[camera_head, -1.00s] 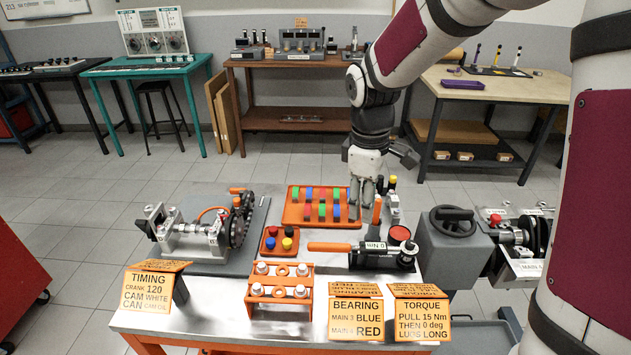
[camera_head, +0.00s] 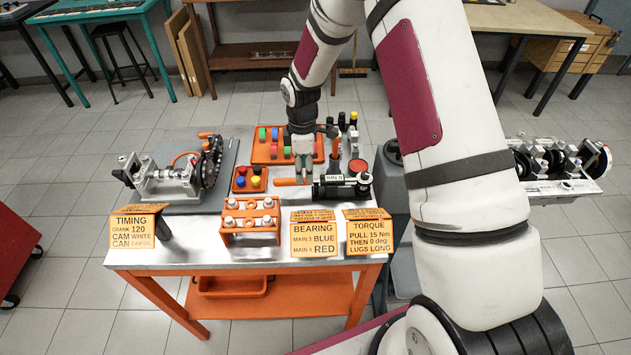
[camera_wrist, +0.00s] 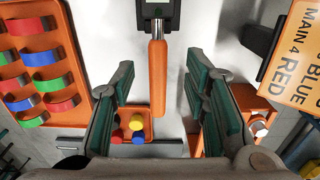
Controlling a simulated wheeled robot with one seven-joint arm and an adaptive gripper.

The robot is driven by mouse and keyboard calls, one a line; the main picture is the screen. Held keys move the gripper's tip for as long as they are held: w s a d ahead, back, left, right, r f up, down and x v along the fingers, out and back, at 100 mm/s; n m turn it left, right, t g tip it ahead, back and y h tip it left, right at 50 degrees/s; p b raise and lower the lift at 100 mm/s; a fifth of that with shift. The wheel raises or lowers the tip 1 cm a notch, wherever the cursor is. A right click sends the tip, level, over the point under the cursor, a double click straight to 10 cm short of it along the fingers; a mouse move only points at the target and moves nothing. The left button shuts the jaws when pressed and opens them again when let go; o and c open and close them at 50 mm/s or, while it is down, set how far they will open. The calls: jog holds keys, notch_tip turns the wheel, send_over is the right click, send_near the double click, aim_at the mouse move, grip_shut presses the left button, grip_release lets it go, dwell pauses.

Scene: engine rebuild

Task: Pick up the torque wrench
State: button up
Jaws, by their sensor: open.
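The torque wrench has an orange handle (camera_head: 290,182) and a black body (camera_head: 342,187) with a small display. My gripper (camera_head: 304,178) points down at the wrench, near where handle and body meet. In the wrist view my gripper (camera_wrist: 158,90) is open, with green-padded fingers on both sides of the handle and a gap on each side. The exact fingertip height is unclear.
An orange tray of coloured bearing shells (camera_head: 262,160) lies behind. A small orange tray of coloured caps (camera_head: 238,184) and an orange rack (camera_head: 228,238) stand left and in front. Signs (camera_head: 316,240) line the front edge. A round red-topped item (camera_head: 358,166) stands close by the wrench.

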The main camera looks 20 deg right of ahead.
aim_at(305, 178)
jog(key=shift+w+f+p, duration=0.15)
jog(key=shift+f+p, duration=0.55)
jog(key=shift+f, duration=2.45)
grip_shut()
